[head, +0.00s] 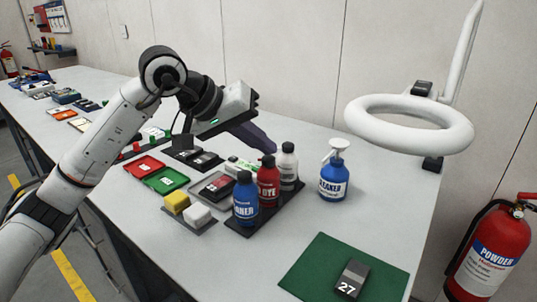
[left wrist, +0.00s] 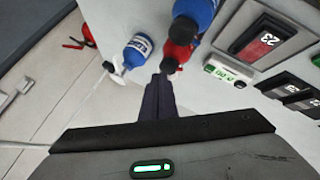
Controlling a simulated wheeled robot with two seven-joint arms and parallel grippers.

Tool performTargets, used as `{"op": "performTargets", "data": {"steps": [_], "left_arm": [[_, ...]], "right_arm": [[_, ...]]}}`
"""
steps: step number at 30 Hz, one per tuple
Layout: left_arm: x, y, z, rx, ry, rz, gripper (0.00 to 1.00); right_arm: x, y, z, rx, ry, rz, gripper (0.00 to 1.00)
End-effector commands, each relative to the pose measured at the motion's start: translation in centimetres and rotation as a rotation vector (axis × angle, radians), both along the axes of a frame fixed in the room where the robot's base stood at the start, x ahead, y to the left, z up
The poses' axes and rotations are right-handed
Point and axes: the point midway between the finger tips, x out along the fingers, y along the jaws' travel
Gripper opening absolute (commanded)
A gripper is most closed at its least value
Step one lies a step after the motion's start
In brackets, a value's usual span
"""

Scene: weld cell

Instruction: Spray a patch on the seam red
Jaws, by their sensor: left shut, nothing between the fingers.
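A red can marked DYE (head: 268,184) with a black cap stands upright in a dark rack (head: 262,219), between a blue cleaner can (head: 245,202) and a white can (head: 288,168). My left gripper (head: 269,148) is shut and empty, its fingertips above and behind the cans; I cannot tell if they touch. In the left wrist view the shut fingers (left wrist: 158,82) point toward the red can (left wrist: 178,52). A dark block marked 27 (head: 351,278) lies on a green mat (head: 317,262); no seam or red patch is clear on it. My right gripper is out of view.
A blue spray bottle (head: 333,182) stands right of the rack. A white ring lamp (head: 409,123) overhangs the table's right side. Red (head: 144,166) and green (head: 164,180) trays, and yellow (head: 177,202) and white (head: 197,213) blocks, lie left. A fire extinguisher (head: 490,255) stands beyond the right edge.

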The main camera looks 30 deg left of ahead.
Motion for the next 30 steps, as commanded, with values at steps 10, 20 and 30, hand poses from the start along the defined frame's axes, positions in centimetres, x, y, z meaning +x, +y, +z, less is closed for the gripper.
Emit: {"op": "performTargets", "data": {"steps": [10, 20, 30], "left_arm": [[0.0, 0.0, 1.0, 0.000, -0.003, 0.001, 0.00], [0.1, 0.1, 2.5, -0.001, -0.005, 0.002, 0.00], [0.1, 0.1, 5.9, -0.001, -0.005, 0.002, 0.00]], "right_arm": [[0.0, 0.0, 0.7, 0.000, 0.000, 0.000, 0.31], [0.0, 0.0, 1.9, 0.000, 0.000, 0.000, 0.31], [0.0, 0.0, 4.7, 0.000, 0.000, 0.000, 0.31]]}}
